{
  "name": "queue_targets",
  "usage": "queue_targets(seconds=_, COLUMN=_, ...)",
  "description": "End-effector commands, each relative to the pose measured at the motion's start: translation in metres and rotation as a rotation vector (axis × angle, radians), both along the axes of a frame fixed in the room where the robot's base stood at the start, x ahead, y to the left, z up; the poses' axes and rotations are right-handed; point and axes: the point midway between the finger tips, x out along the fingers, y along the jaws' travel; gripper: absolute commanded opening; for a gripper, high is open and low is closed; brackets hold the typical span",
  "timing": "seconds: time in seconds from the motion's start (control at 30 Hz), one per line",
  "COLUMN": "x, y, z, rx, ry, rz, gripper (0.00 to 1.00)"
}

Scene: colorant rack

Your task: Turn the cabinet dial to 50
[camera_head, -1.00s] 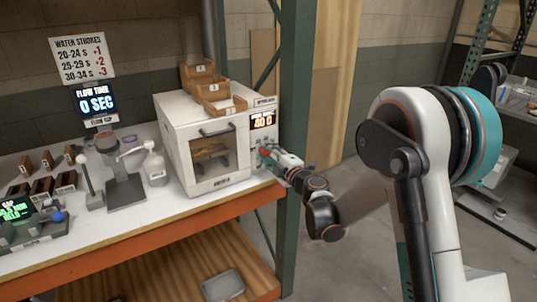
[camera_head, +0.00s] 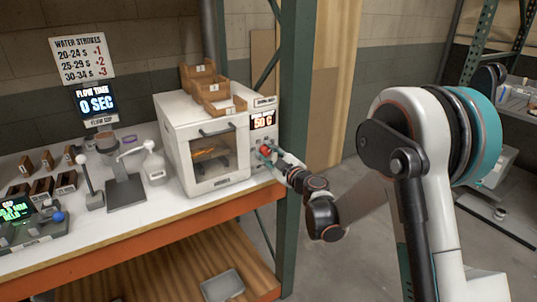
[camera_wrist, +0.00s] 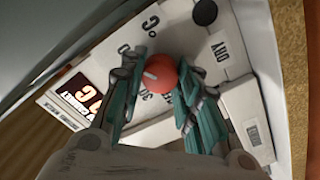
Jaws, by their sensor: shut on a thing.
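The white cabinet (camera_head: 180,130) stands on the bench with a windowed door. Its display (camera_head: 263,121) on the right front panel reads what looks like 50 C. The red dial (camera_wrist: 160,75) with a pale pointer mark sits on the panel between my fingertips in the wrist view. The dial also shows as a small red spot in the head view (camera_head: 266,151). My gripper (camera_wrist: 162,88) is shut on the dial, one teal finger on each side. In the head view my gripper (camera_head: 270,155) reaches the panel from the right. The dial's scale is partly hidden by my fingers.
Wooden bins (camera_head: 212,90) stand on the cabinet top. A green post (camera_head: 293,110) rises close behind my gripper.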

Motion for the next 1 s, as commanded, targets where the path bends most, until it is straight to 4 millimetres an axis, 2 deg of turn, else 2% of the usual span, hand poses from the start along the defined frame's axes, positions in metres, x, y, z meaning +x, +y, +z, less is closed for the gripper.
queue_targets(seconds=0.33, x=-0.001, y=0.0, z=-0.001, rx=0.001, ry=0.001, rz=0.0, gripper=0.06)
queue_targets(seconds=0.37, x=-0.001, y=0.0, z=-0.001, rx=0.001, ry=0.001, rz=0.0, gripper=0.37)
queue_targets(seconds=0.43, x=-0.001, y=0.0, z=-0.001, rx=0.001, ry=0.001, rz=0.0, gripper=0.51)
queue_targets(seconds=0.8, x=-0.002, y=-0.001, z=0.0, rx=0.001, ry=0.001, rz=0.0, gripper=0.51)
queue_targets(seconds=1.0, x=-0.021, y=-0.015, z=0.0, rx=0.001, ry=0.001, rz=-0.001, gripper=0.51)
